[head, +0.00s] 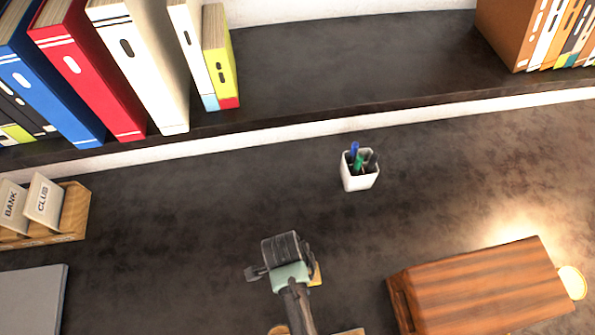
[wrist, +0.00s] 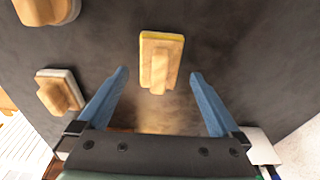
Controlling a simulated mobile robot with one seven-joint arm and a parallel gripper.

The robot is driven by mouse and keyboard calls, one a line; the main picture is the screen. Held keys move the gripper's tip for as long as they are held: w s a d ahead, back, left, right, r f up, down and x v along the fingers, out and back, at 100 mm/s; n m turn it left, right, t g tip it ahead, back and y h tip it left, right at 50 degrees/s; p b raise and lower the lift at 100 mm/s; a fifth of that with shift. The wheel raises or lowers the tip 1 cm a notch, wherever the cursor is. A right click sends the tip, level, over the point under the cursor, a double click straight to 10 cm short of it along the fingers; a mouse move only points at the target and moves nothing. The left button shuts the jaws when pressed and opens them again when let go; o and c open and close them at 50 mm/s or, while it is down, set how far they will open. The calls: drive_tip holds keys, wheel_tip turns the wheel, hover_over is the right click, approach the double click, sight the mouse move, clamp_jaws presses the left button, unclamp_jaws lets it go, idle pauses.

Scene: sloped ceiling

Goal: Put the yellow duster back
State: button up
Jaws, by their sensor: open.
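The yellow duster (wrist: 161,62), a wooden block with a raised handle and a thin yellow edge, lies on the dark desk in the wrist view. It sits ahead of and roughly between the fingertips of my gripper (wrist: 158,74), whose two blue fingers are spread apart with nothing between them. In the head view my gripper (head: 285,252) is over the desk at lower centre. It hides most of a small wooden and yellow piece (head: 316,274) beside it, likely this duster. The fingertips are hidden there.
Two other wooden-handled dusters, one pale-edged (wrist: 60,92) and one at the corner (wrist: 45,10), lie left in the wrist view. A white pen cup (head: 359,177), a wooden box (head: 480,290) and a card holder (head: 70,215) stand around the desk. A shelf (head: 350,60) holds binders.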

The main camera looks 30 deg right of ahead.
wheel_tip(320, 180, up, 9)
drive_tip(key=a, duration=0.1)
drive_tip(key=shift+w+a, duration=0.15)
drive_tip(key=shift+f, duration=0.1)
idle(0.5)
